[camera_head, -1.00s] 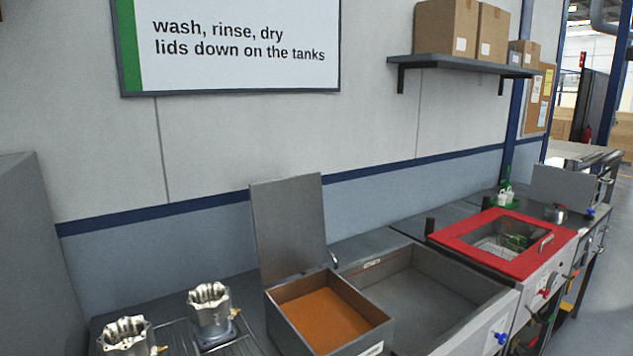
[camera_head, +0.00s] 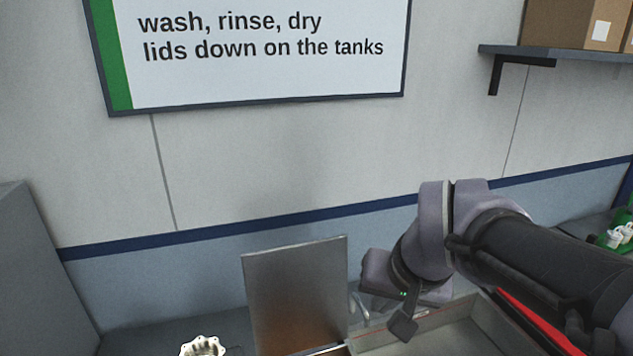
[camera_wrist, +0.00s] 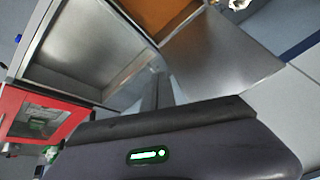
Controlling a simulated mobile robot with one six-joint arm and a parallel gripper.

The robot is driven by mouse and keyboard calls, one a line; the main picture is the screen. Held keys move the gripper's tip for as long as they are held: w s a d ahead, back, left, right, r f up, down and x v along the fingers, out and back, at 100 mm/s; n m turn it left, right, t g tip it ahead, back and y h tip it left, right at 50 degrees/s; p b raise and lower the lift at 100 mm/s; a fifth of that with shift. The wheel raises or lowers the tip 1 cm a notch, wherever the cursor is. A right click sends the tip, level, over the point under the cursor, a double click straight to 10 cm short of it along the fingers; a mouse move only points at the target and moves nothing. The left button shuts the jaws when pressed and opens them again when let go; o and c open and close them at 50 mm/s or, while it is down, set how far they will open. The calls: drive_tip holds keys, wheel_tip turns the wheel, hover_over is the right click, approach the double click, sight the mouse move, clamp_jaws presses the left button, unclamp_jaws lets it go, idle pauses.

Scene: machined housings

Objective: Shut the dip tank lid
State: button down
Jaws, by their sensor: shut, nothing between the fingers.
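The dip tank's lid is a flat grey metal panel (camera_head: 295,292), standing upright at the back of the tank in the head view. It also shows in the wrist view (camera_wrist: 222,55). The tank's orange interior (camera_wrist: 160,14) is at the top of the wrist view; in the head view the tank is mostly cut off by the bottom edge. My gripper (camera_wrist: 157,88) is shut and empty, its fingers close to the lid's side edge in the wrist view. I cannot tell whether they touch it. In the head view my wrist is right of the lid, and the fingertips are not clear.
An open grey basin (camera_wrist: 85,50) adjoins the tank, with a red-framed tank (camera_wrist: 40,112) beyond it. A machined housing (camera_head: 202,346) stands left of the lid. A wall sign (camera_head: 260,50) and a shelf (camera_head: 560,55) with boxes are above.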

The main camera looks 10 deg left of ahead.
drive_tip(key=w+a+r+n+p, duration=0.2)
drive_tip(key=w+a+r+p, duration=0.3)
drive_tip(key=w+a+p, duration=0.25)
drive_tip(key=w+a+r+n+p, duration=0.2)
drive_tip(key=w+a+r+p, duration=0.2)
drive_tip(key=w+a+p, duration=0.35)
drive_tip(key=w+a+f+n+g+p, duration=0.1)
drive_tip(key=w+a+f+p, duration=0.1)
drive_tip(key=a+p, duration=0.15)
wheel_tip(320, 180, down, 9)
drive_tip(key=p, duration=0.2)
drive_tip(key=shift+w+a+f, duration=0.1)
drive_tip(key=shift+f, duration=0.05)
